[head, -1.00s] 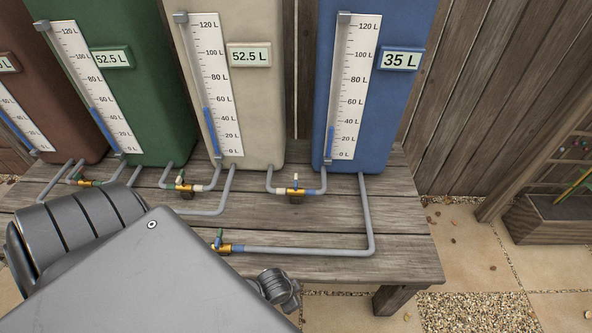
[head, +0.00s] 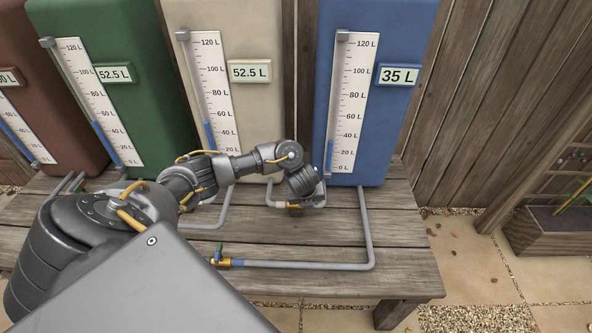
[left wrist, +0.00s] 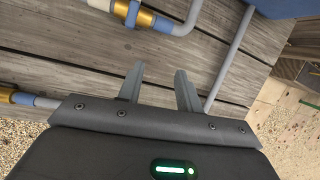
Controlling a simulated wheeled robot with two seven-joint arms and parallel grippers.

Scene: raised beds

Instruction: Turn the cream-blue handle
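The cream-blue valve has a brass body (head: 295,209) on the pipe between the cream and blue tanks. In the head view my left gripper (head: 308,192) is just above it and hides its handle. In the left wrist view the valve (left wrist: 146,18) is at the top edge, with a cream collar on its left and a blue collar on its right. A blue piece, perhaps the handle, crosses its middle. My left gripper (left wrist: 160,84) is open, its two fingers apart with nothing between them. They appear short of the valve. My right gripper is in neither view.
The cream tank (head: 262,110) reads 52.5 L and the blue tank (head: 368,125) 35 L. Another brass valve (head: 222,262) sits on the front pipe (head: 310,265). The wooden bench (head: 400,240) is bare at right.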

